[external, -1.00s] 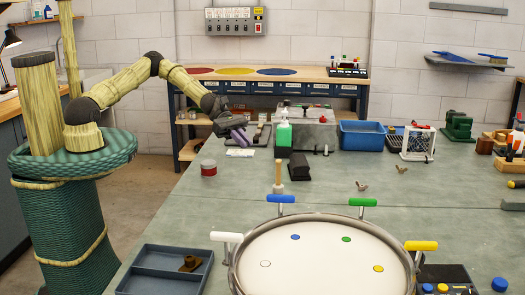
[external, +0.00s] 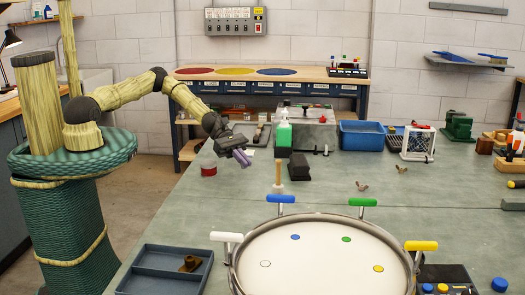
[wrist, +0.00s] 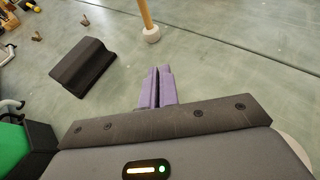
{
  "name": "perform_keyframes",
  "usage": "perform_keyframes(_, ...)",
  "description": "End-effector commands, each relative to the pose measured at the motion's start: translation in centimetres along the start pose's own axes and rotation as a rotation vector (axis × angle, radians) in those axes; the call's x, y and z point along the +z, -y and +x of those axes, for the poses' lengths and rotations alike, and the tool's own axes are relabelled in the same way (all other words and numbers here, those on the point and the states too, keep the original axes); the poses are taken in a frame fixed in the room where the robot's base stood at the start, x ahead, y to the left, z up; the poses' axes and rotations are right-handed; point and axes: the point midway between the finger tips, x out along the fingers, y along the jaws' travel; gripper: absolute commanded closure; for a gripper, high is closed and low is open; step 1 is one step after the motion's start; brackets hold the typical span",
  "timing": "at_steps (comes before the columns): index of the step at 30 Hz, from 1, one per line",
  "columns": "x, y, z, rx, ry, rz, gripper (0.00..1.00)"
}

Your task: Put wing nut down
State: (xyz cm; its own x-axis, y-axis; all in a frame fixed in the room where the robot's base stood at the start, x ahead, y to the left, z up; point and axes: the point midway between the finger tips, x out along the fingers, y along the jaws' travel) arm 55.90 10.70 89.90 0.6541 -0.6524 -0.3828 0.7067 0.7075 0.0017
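Two small brown wing nuts lie apart on the grey-green bench top, one nearer (external: 361,187) and one farther right (external: 402,169). They also show small at the upper left of the wrist view, one at the left (wrist: 37,37) and one beyond it (wrist: 86,20). My gripper (external: 243,158) is above the bench's left part, well left of both wing nuts. In the wrist view its purple fingers (wrist: 157,88) are together with only a thin dark line between them. I see nothing held.
A black block (external: 299,167) and an upright wooden-handled tool (external: 278,175) stand just right of my gripper. A red can (external: 208,168) is to its left. The large drum (external: 320,265) fills the front. A blue tray (external: 144,283) holds a brown piece (external: 190,263).

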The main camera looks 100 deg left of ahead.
Motion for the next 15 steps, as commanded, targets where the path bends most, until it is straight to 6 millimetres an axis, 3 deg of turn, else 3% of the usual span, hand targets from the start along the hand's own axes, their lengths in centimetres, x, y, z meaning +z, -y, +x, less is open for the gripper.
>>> perform_keyframes(6, -2.6, 0.0, 1.1, 0.000, 0.001, -0.003, 1.00)
perform_keyframes(13, -3.0, 0.1, 1.2, 0.000, -0.002, 0.000, 1.00)
perform_keyframes(15, -3.1, 0.1, 1.2, -0.001, -0.002, -0.001, 0.88)
